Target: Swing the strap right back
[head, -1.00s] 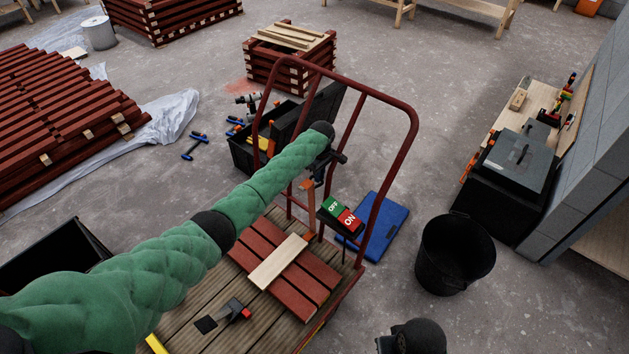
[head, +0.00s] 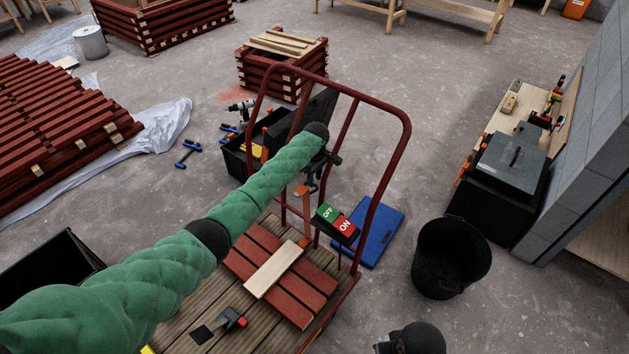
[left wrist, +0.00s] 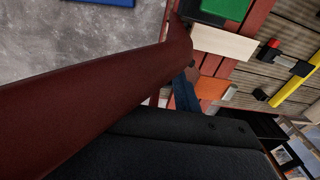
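Nothing in view is plainly a strap. A bare pale wooden strip (head: 274,270) lies across several red battens (head: 257,240) on the slatted cart (head: 187,318). The strip also shows in the left wrist view (left wrist: 225,42). An orange piece (left wrist: 215,88) shows there near the battens. My left gripper (head: 317,183) hangs inside the cart's red tubular handle (head: 385,175), above the far end of the battens. Its fingers are small and dark, and their opening cannot be told. The handle tube crosses close in front of the left wrist camera. My right gripper's fingers are out of frame.
An OFF/ON switch box (head: 337,222) stands beside the handle. A black clamp with a red tip (head: 222,326) rests on the cart deck. A black bucket (head: 450,258), a blue case (head: 372,232) and an open toolbox (head: 238,160) surround the cart.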

